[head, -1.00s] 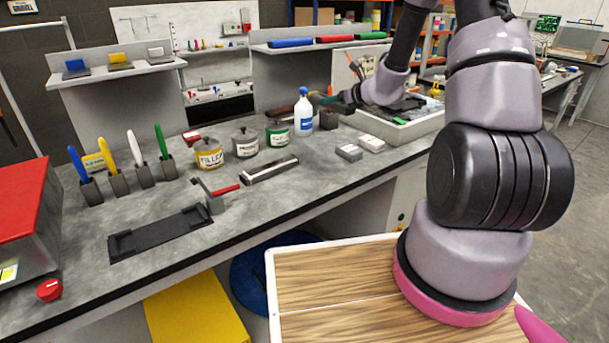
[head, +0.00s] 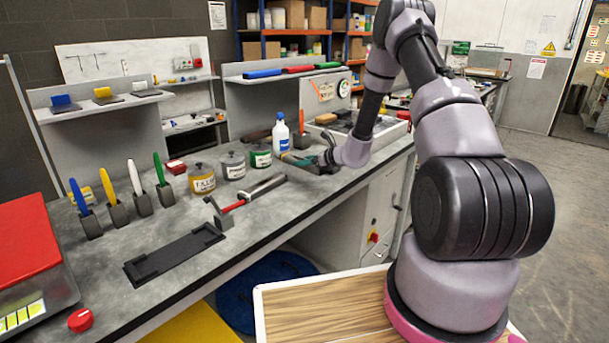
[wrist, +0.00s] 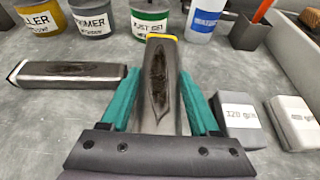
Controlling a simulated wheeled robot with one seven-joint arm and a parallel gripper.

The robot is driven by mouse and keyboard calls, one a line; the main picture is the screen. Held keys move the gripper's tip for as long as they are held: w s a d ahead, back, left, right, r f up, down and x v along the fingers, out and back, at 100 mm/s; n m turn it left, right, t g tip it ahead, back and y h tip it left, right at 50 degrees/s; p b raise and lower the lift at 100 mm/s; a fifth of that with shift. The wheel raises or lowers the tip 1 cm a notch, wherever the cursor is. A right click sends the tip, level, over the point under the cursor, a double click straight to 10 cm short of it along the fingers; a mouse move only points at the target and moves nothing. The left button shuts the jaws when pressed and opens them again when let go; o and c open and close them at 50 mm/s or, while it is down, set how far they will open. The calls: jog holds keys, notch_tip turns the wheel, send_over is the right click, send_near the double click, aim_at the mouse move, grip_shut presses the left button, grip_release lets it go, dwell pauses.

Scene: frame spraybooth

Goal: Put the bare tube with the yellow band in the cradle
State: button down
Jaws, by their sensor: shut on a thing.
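The tube with the yellow band (wrist: 158,62) is between the teal fingers of my gripper (wrist: 158,100) in the wrist view. It is grey metal with a dark patch along its top and the yellow band at its far end. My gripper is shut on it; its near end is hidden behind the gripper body. In the head view my gripper (head: 299,160) is over the bench in front of the spray bottle, and the tube is too small to make out. The empty black cradle (head: 172,256) lies at the front left of the bench, well apart from my gripper.
A second tube with pale edges (wrist: 68,76) lies left of my gripper. A red-handled clamp (head: 226,212) stands beside the cradle's right end. Cans (head: 202,179) and the spray bottle (head: 281,133) stand behind; grey blocks (wrist: 234,118) lie right. Upright brushes (head: 137,190) stand behind the cradle.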

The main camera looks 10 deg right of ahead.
aim_at(306, 179)
jog(key=shift+f, duration=2.25)
jog(key=shift+f, duration=0.15)
jog(key=shift+c, duration=0.6)
grip_release()
